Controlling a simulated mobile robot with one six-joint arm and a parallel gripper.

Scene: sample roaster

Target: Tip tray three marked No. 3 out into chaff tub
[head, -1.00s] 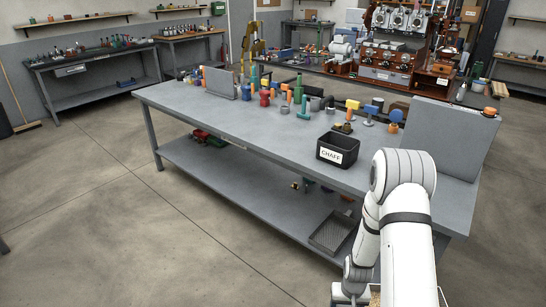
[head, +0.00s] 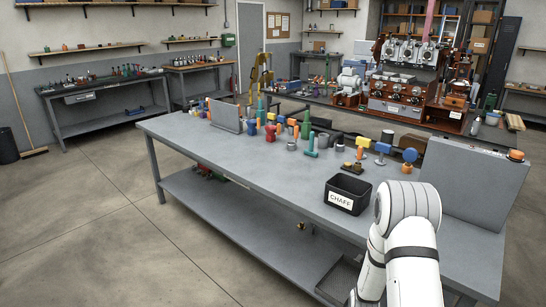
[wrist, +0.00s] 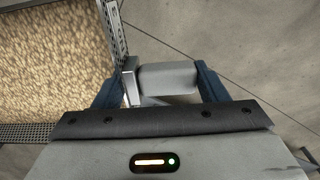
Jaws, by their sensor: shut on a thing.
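The chaff tub (head: 348,195) is a black open box with a white CHAFF label, standing on the grey bench near its front edge, left of my arm. In the wrist view my gripper (wrist: 157,84) is shut, its two blue fingers on either side of a grey handle (wrist: 168,77). The handle joins a metal tray (wrist: 116,32) at the left, which holds a layer of tan, grain-like pieces. Only part of the tray shows, and no number on it can be read. My gripper and the tray are out of the head view.
The grey bench (head: 250,168) carries several coloured fittings behind the tub and a large grey panel box (head: 470,180) right of my arm. A dark mesh tray (head: 338,278) lies on the lower shelf. Open floor (head: 110,230) lies left of the bench.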

